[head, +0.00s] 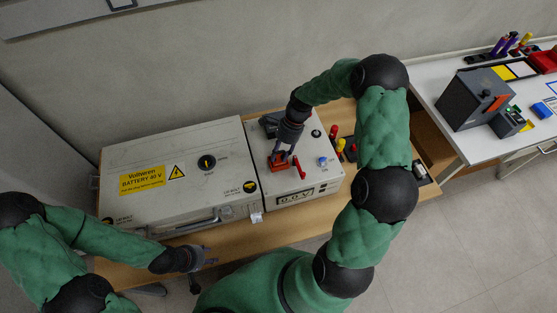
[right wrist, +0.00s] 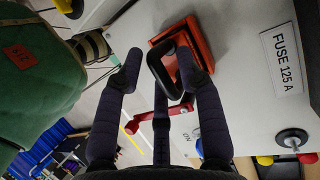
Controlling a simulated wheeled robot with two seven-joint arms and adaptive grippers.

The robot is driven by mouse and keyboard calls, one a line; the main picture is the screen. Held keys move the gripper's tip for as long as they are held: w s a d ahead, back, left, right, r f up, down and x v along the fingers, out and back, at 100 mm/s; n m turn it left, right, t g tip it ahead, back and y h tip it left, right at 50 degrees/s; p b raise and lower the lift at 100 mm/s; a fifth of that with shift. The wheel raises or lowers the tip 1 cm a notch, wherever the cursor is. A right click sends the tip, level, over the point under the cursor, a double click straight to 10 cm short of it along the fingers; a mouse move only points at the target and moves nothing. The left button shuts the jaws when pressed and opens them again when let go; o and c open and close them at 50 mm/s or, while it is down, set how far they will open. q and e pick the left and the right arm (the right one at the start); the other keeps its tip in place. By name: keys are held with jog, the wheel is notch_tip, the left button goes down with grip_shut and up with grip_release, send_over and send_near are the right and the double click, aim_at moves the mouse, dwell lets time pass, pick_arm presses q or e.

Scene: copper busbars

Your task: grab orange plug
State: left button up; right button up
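The orange plug (head: 279,163) sits on the top of the smaller grey box, beside a red lever (head: 298,167). In the right wrist view the plug (right wrist: 194,38) is an orange block with a black loop handle (right wrist: 157,73). My right gripper (head: 282,152) is directly over the plug, with its fingers (right wrist: 161,75) pointing at it. The fingers are apart, on either side of the handle, with a visible gap on the left side. My left gripper (head: 208,256) is low at the table's front edge, away from the plug; its fingers look apart and empty.
A large grey battery box (head: 150,200) with a yellow label stands left of the smaller box (head: 325,180), both on a wooden table (head: 240,238). Red and yellow plugs (head: 340,144) stand right of it. A white bench (head: 465,145) with equipment is at the right.

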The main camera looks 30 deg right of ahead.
grip_shut()
jog(key=shift+r, duration=0.1)
